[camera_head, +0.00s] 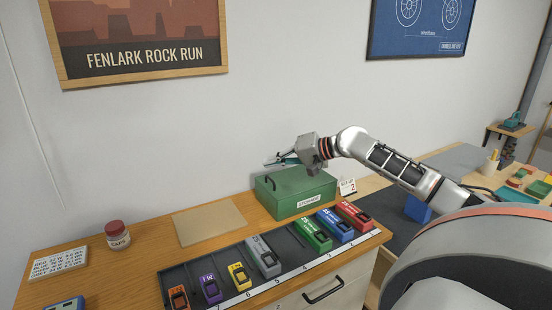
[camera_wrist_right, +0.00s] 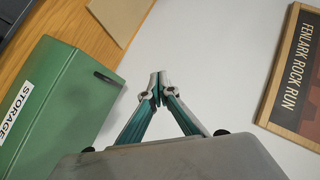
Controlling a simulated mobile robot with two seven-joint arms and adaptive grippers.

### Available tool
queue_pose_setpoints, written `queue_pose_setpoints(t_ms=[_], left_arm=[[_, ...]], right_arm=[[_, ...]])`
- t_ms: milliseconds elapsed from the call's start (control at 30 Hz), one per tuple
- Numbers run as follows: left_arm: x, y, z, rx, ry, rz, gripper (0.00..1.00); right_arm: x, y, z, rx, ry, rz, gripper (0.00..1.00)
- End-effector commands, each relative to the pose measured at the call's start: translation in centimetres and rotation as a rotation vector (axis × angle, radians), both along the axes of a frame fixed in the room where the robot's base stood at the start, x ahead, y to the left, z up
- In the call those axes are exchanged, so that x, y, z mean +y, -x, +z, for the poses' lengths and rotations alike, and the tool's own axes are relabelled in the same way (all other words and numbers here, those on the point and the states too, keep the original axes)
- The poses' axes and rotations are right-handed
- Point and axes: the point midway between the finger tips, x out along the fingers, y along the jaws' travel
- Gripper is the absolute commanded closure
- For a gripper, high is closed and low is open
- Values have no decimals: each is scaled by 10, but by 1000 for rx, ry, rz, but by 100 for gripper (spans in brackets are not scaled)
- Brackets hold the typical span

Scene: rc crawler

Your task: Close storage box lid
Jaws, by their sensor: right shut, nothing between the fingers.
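The green storage box (camera_head: 292,205) stands on the wooden worktop near the wall, with a white "STORAGE" label on its front. Its lid (camera_head: 305,182) looks flat and down on the box, with no open gap visible. In the right wrist view the box (camera_wrist_right: 62,120) fills the left side, with a dark handle (camera_wrist_right: 107,78) on its end. My right gripper (camera_head: 270,162) is just above the back left of the box, near the wall. Its teal fingers (camera_wrist_right: 158,85) meet at the tips, shut and empty, apart from the box in the wrist view. My left gripper is out of view.
A black tray (camera_head: 205,260) of coloured battery-like packs lies in front of the box. A tan board (camera_head: 209,222) and a red-lidded jar (camera_head: 118,236) are to the left. A small numbered card (camera_head: 347,186) stands at the box's right. The wall is close behind.

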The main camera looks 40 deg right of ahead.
Motion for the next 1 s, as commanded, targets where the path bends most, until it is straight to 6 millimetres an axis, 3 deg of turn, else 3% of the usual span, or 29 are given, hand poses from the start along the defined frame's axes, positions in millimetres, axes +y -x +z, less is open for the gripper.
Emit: queue_pose_setpoints(t_ms=[400, 1000], left_arm=[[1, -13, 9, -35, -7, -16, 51], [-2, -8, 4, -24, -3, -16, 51]], right_arm=[[12, 28, 27, 1, 0, 0, 100], [14, 33, 33, -1, 0, -1, 100]])
